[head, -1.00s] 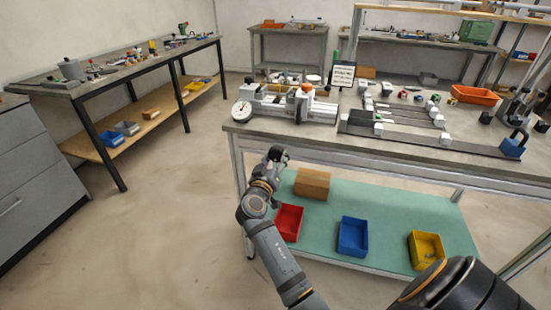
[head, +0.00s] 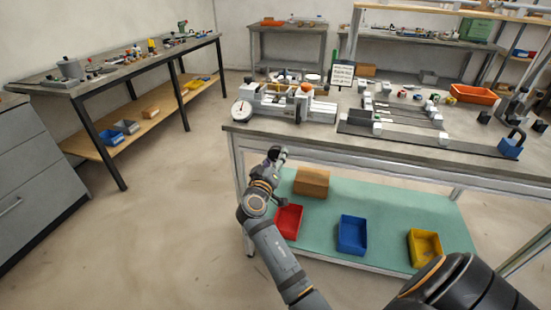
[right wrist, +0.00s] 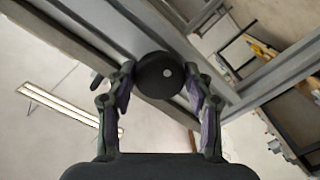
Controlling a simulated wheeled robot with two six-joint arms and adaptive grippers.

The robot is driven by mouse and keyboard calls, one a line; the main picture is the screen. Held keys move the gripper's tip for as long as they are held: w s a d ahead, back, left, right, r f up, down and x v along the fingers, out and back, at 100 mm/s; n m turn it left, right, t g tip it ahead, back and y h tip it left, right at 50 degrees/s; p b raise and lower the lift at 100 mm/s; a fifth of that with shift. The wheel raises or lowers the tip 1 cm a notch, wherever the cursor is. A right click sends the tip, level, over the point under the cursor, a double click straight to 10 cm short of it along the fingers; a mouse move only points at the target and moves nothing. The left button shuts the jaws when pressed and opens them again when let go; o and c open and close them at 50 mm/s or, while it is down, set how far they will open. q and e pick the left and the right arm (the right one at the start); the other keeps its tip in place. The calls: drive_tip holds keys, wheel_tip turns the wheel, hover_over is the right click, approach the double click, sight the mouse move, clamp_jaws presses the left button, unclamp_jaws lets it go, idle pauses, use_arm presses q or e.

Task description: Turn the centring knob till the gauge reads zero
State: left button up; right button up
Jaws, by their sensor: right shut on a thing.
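The centring knob (right wrist: 160,75) is round and black with a pale dot on its face. My right gripper (right wrist: 158,90) is shut on it, one finger on each side, in the right wrist view. In the head view my right gripper (head: 277,154) is below the front left edge of the bench, and the knob cannot be made out there. The gauge (head: 241,110) is a white round dial at the left end of the grey jig (head: 290,104) on the bench top; its needle is too small to read. My left gripper is not in view.
The bench top (head: 330,131) overhangs my right gripper. The green lower shelf (head: 385,210) holds a cardboard box (head: 312,182) and red (head: 288,220), blue (head: 352,235) and yellow (head: 425,247) bins. A sign (head: 342,75) stands behind the jig. The floor to the left is clear.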

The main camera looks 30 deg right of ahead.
drive_tip(key=o, duration=1.1)
wheel_tip(320, 180, up, 10)
